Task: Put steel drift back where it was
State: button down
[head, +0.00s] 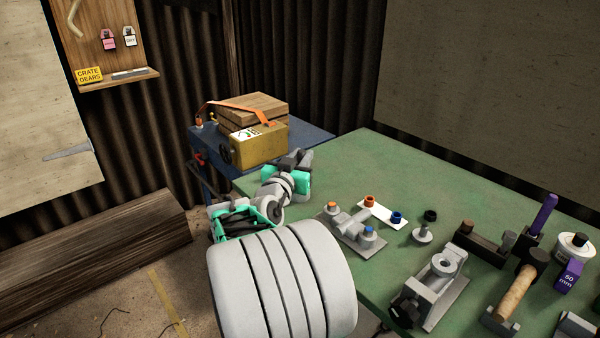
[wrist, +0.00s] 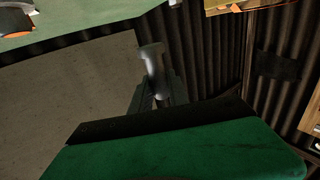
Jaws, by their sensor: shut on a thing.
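The steel drift (wrist: 152,62) is a grey metal rod with a wider, rounded end, seen in the wrist view. My gripper (wrist: 160,97) is shut on it, and the end of the drift sticks out beyond the dark fingers. In the head view my gripper (head: 297,159) is over the left end of the green table, close to the yellow case. I cannot make out the drift in the head view; my gripper and arm probably cover it.
The green table (head: 345,165) holds a grey fixture (head: 352,232) with blue and orange caps, a vise (head: 432,285), a mallet (head: 525,275), and a dark wooden rack (head: 482,243). A yellow case (head: 255,145) stands on a blue surface behind. The table's far left is clear.

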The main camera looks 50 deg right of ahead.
jog(key=shift+w+d+f, duration=0.3)
jog(key=shift+d+f, duration=0.05)
jog(key=shift+f, duration=0.15)
jog(key=shift+w+d+f, duration=0.3)
jog(key=shift+f, duration=0.2)
jog(key=f, duration=0.1)
jog(key=f+b, duration=0.1)
jog(key=f, duration=0.1)
jog(key=shift+w+d+f, duration=0.35)
jog(key=shift+w+f, duration=0.05)
jog(key=shift+r, duration=0.1)
jog(key=shift+f+b, duration=0.3)
jog(key=shift+b, duration=0.1)
jog(key=c, duration=1.3)
grip_release()
jog(key=shift+r+p, duration=0.25)
jog(key=shift+p, duration=0.65)
